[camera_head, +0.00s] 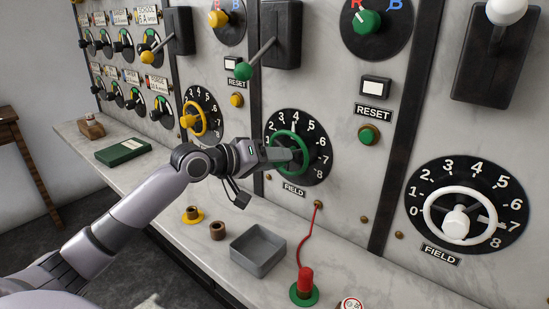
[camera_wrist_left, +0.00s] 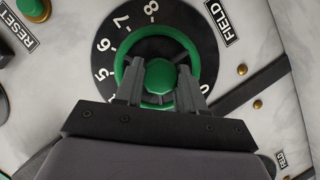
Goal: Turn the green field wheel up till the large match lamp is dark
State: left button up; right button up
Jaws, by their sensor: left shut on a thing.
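The green field wheel (camera_head: 293,133) is a green ring on a black dial numbered in white, above a FIELD label on the marble panel. My left gripper (camera_head: 284,156) reaches it from the left and is shut on it. In the left wrist view the fingers of my gripper (camera_wrist_left: 160,68) lie on either side of the round green hub, inside the ring of the green field wheel (camera_wrist_left: 157,35). I cannot pick out a large match lamp in either view. My right gripper is not in view.
A yellow wheel (camera_head: 191,122) and a white wheel (camera_head: 430,210) flank the green one. Above is a switch lever with a green knob (camera_head: 243,71). On the ledge below are a grey tray (camera_head: 257,267), a red plug (camera_head: 305,281) with its lead, and a green book (camera_head: 122,151).

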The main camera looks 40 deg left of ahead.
pick_arm(q)
jog(key=o, duration=1.1)
jog(key=shift+c, duration=0.2)
jog(key=shift+s, duration=0.1)
jog(key=b+v, duration=0.1)
jog(key=v, duration=0.6)
jog(key=shift+b, duration=0.3)
jog(key=shift+d, duration=0.1)
